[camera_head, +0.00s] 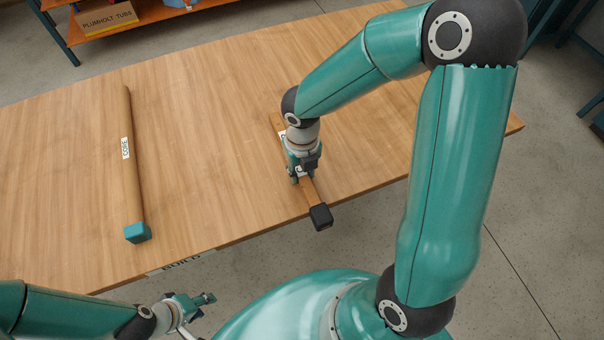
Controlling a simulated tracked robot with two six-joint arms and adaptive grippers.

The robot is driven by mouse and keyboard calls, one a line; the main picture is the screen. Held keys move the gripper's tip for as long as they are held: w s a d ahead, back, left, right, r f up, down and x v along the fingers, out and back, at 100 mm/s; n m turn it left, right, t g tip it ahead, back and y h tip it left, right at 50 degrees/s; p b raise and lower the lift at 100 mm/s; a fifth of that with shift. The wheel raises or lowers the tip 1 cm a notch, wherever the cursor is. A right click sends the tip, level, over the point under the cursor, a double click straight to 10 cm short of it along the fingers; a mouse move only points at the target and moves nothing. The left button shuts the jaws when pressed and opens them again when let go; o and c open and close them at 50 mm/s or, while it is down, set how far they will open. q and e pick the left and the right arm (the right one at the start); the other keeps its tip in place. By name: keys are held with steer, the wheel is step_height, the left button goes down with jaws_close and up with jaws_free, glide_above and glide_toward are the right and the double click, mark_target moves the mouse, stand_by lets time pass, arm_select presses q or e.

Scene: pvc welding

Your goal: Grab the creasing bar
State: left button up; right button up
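A wooden bar with a black end block (320,217) lies on the table, its black end sticking out over the front edge. I take it to be the creasing bar; its label is mostly hidden by my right gripper. My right gripper (304,178) points down at this bar, with its fingers around or just over the bar's middle. I cannot tell whether they are closed on it. My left gripper (205,306) is low in front of the table, away from both bars, with its fingers apart and empty.
A brown tube labelled "CORE" (130,170) with a teal end lies on the left of the wooden table (215,130). The table between the two is clear. A "BUILD" label (182,262) is on the front edge. An orange shelf with a cardboard box (107,19) stands behind.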

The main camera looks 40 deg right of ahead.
jaws_close()
steer(key=shift+r, duration=0.1)
